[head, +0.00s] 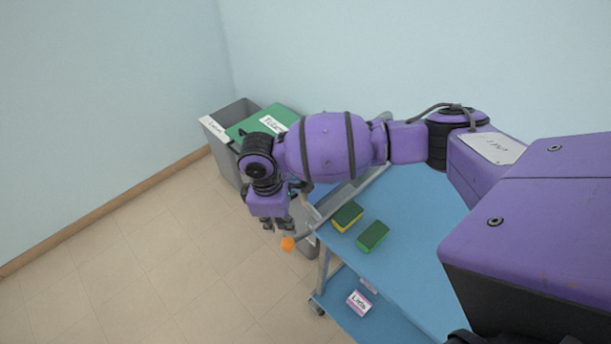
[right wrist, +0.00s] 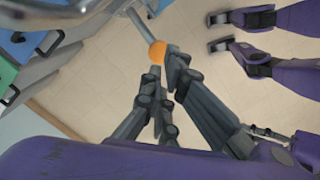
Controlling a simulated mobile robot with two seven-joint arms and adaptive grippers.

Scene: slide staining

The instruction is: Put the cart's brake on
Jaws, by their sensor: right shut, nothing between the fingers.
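The cart (head: 410,215) has a blue top shelf and a blue lower shelf and stands right of centre in the head view. An orange ball knob (head: 288,243) shows beside the cart's left end. In the right wrist view the orange knob (right wrist: 157,52) sits at the end of a grey rod. My right gripper (head: 278,226) is shut and empty, pointing down just above the knob. In the right wrist view its fingertips (right wrist: 165,78) are close to the knob; I cannot tell whether they touch it. My left gripper is not in view.
A yellow-and-green sponge (head: 347,217) and a green sponge (head: 373,237) lie on the top shelf. A labelled box (head: 359,302) is on the lower shelf. A grey bin (head: 222,150) and a green-lidded bin (head: 246,125) stand by the wall. Floor at left is clear.

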